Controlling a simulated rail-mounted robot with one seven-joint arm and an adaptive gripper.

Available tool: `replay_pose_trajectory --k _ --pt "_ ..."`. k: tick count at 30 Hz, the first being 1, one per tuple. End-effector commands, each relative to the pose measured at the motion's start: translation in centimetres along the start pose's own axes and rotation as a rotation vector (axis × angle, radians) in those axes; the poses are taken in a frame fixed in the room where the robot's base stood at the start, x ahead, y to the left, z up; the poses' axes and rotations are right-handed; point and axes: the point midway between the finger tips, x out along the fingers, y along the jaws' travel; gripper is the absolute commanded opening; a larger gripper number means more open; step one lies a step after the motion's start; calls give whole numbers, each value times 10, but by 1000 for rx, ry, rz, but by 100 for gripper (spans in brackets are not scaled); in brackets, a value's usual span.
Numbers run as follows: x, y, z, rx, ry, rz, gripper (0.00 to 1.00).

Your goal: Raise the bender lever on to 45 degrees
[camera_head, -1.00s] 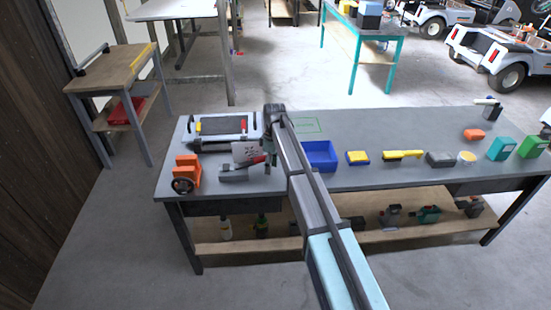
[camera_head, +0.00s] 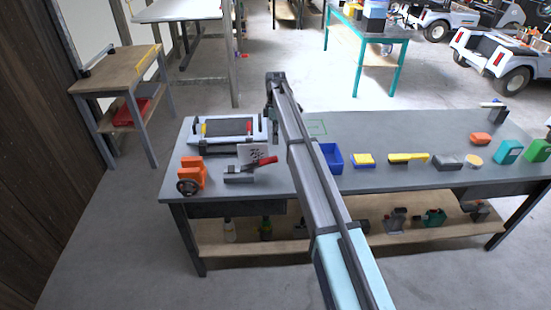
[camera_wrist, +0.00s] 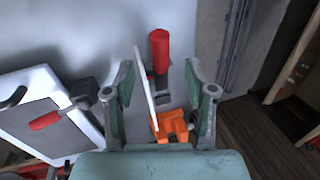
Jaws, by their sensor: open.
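The bender on the bench has a grey base (camera_head: 238,178), a pale marked plate (camera_head: 248,153) and a lever with a red handle (camera_head: 265,161). In the head view the handle points right and slightly up; I cannot read its angle on the plate. In the wrist view the red handle (camera_wrist: 159,50) lies ahead between the finger lines, and the plate (camera_wrist: 146,90) shows nearly edge-on. My gripper (camera_wrist: 159,78) is open, with green fingers apart and nothing held.
An orange vise (camera_head: 191,174) stands left of the bender and also shows in the wrist view (camera_wrist: 172,125). A framed tray with red and yellow handles (camera_head: 228,127) lies behind. A blue bin (camera_head: 331,158) and a yellow-topped box (camera_head: 363,159) stand to the right.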

Motion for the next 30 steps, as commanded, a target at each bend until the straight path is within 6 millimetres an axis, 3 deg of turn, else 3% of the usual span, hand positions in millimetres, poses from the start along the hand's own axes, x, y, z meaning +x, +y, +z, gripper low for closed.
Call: replay_pose_trajectory --k 9,15,21,30 --pt "61 -2 0 0 -1 -2 55" --pt "90 -1 0 1 0 -1 55" --pt "103 0 0 1 0 0 55" --pt "106 0 0 1 0 1 55"
